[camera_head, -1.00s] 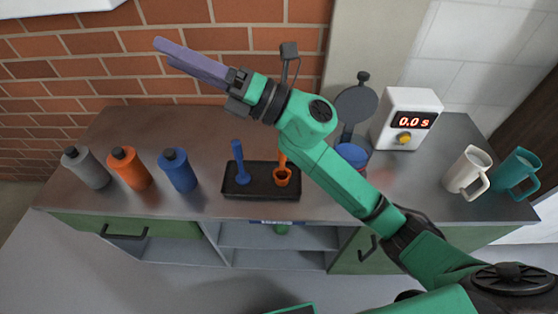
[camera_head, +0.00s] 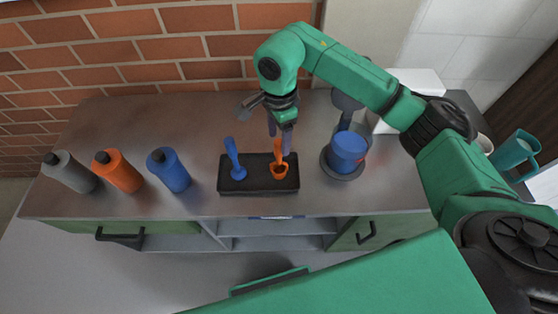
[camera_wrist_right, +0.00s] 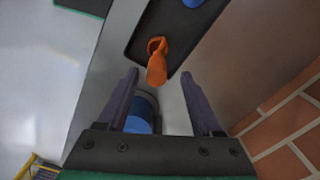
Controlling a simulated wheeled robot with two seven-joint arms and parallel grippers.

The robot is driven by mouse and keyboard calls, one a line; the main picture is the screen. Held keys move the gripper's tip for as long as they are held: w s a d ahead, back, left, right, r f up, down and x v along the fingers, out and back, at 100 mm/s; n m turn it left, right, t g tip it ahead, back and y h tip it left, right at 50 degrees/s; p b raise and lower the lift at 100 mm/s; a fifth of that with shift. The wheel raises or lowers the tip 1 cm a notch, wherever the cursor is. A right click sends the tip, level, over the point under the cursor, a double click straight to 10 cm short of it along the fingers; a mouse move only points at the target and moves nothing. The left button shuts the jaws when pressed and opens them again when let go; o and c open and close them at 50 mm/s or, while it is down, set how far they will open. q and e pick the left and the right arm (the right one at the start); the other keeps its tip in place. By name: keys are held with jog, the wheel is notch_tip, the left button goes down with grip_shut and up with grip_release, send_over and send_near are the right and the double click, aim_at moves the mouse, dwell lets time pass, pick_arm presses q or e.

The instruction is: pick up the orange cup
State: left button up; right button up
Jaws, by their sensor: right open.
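The orange cup (camera_head: 279,171) with its upright handle stands in the right half of a black tray (camera_head: 232,187) on the counter. In the right wrist view the orange cup (camera_wrist_right: 157,64) shows beyond the fingertips, with its handle pointing toward me. My right gripper (camera_head: 281,130) points down over the cup, its purple fingers open by the top of the handle. In the wrist view the open fingers (camera_wrist_right: 160,75) stand to either side of the handle's line. Whether they touch it I cannot tell. My left gripper does not show.
A blue dipper (camera_head: 234,160) stands in the tray's left half. A blue container (camera_head: 348,150) sits on a round grey base to the right. Grey (camera_head: 70,173), orange (camera_head: 118,171) and blue (camera_head: 169,169) bottles stand left. A teal jug (camera_head: 513,155) is far right.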

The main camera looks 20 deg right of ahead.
aim_at(279, 150)
jog(key=f, duration=0.1)
jog(key=f+p, duration=0.1)
jog(key=f, duration=0.1)
jog(key=f+p, duration=0.1)
jog(key=shift+s+a+f, duration=0.1)
jog(key=shift+s+f, duration=0.05)
jog(key=shift+s, duration=0.15)
jog(key=shift+f, duration=0.4)
jog(key=shift+w, duration=0.1)
jog(key=c, duration=1)
grip_shut()
jog(key=shift+r, duration=0.1)
